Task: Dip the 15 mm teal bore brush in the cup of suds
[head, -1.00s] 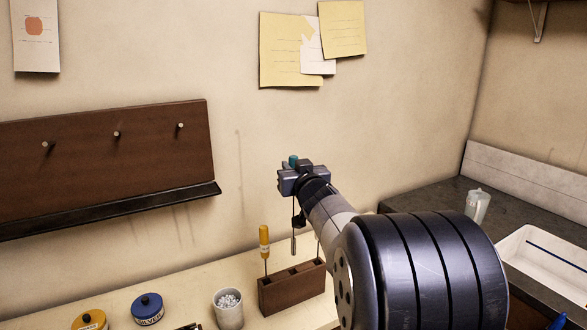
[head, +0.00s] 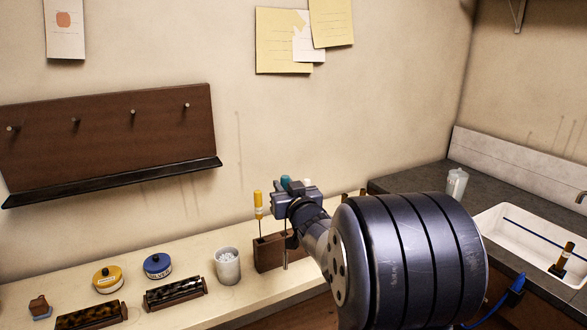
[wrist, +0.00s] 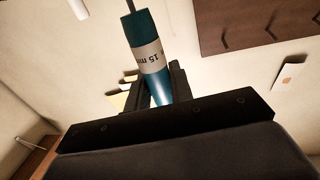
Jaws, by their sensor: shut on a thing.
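The teal bore brush shows its teal handle (head: 285,182) above my gripper (head: 297,197) in the head view. In the wrist view its handle (wrist: 152,62), with a pale band reading 15 m, stands between the jaws. My gripper is shut on it. A thin shaft hangs below the gripper in front of the wooden rack; I cannot make out the bristles. The cup of suds (head: 228,268) stands on the bench to the left of the rack, white foam at its top. The brush is to the right of the cup and apart from it.
The wooden rack (head: 268,256) holds a yellow-handled tool (head: 258,206) between cup and gripper. A white sink (head: 500,228) is at right.

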